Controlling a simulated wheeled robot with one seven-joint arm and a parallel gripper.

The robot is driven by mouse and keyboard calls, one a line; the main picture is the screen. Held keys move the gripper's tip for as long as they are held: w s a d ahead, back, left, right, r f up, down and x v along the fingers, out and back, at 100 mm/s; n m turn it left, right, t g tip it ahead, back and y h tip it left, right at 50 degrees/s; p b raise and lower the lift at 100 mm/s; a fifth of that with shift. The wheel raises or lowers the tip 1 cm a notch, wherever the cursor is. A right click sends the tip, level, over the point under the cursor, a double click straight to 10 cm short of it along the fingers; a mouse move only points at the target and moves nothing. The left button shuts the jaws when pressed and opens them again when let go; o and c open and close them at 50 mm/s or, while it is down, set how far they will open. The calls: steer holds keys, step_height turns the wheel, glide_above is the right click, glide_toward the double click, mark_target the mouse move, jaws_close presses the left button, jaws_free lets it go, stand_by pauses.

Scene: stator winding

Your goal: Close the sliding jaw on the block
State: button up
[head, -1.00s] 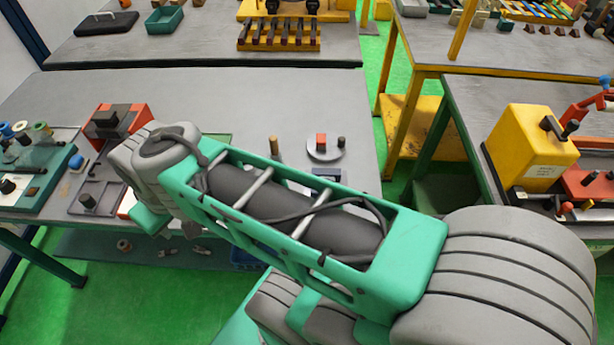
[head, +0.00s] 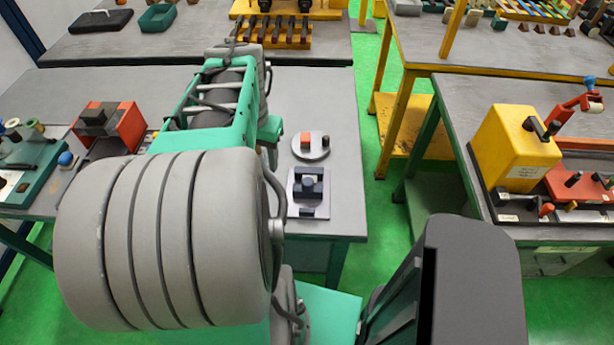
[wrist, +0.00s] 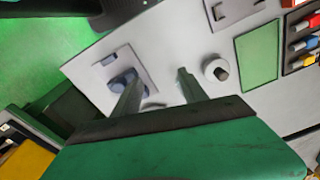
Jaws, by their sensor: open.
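A fixture (head: 308,190) sits near the table's front right corner in the head view. It has a pale base plate, a dark U-shaped holder and a round grey piece in it. I take this for the sliding-jaw fixture; I cannot tell jaw from block. In the wrist view it shows as a bluish-grey shape (wrist: 121,78) on a pale plate, left of my gripper (wrist: 160,74) and partly behind the left finger. The two fingers are spread apart with nothing between them, above the table. In the head view my arm hides the gripper.
A round grey disc (head: 322,155) with an orange block (head: 306,139) and a dark peg stands behind the fixture. A red and black unit (head: 108,125) stands to the left. The table's right edge lies close to the fixture. Another table holds a yellow box (head: 514,150).

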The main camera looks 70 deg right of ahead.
mark_target(308, 181)
steer(key=s+d+m, duration=0.1)
steer(key=s, duration=0.2)
steer(key=s+d+m, duration=0.1)
steer(key=s+m, duration=0.1)
steer(key=s, duration=0.2)
steer(key=s+d+f+m, duration=0.1)
steer(key=s, duration=0.2)
steer(key=shift+s+d+m+y, duration=0.15)
steer(key=shift+d+m+y, duration=0.05)
steer(key=shift+m+y, duration=0.2)
steer(key=shift+s+f, duration=0.15)
steer(key=shift+f, duration=0.15)
step_height(308, 181, down, 7)
steer(key=shift+p, duration=0.55)
steer(key=shift+c, duration=0.5)
jaws_close()
